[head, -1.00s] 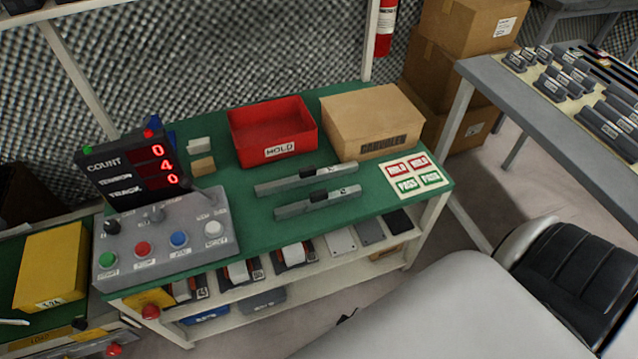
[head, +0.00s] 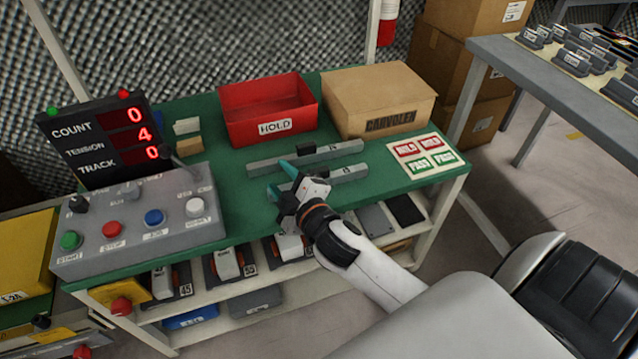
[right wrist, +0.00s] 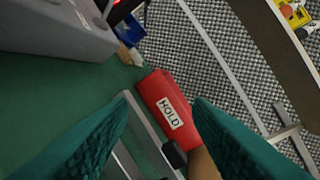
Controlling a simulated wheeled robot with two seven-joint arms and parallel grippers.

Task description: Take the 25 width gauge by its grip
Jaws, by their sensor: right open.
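Two grey bar gauges lie side by side on the green bench top. The far gauge (head: 345,150) has a black grip (head: 306,149) near its middle. The near gauge (head: 345,174) is partly hidden by my right gripper. Their number labels are too small to read surely, so I cannot tell which is 25. My right gripper (head: 281,178) is open with teal fingers, over the left part of the near gauge and apart from the far grip. In the right wrist view, a bar (right wrist: 143,125) and a black grip (right wrist: 174,154) show between the fingers. My left gripper is out of view.
A red HOLD bin (head: 268,112) and a cardboard box (head: 378,100) stand behind the gauges. A control box (head: 140,225) with buttons and a COUNT display (head: 100,140) are at left. A HOLD/PASS card (head: 427,156) lies at right. Green bench around the gauges is clear.

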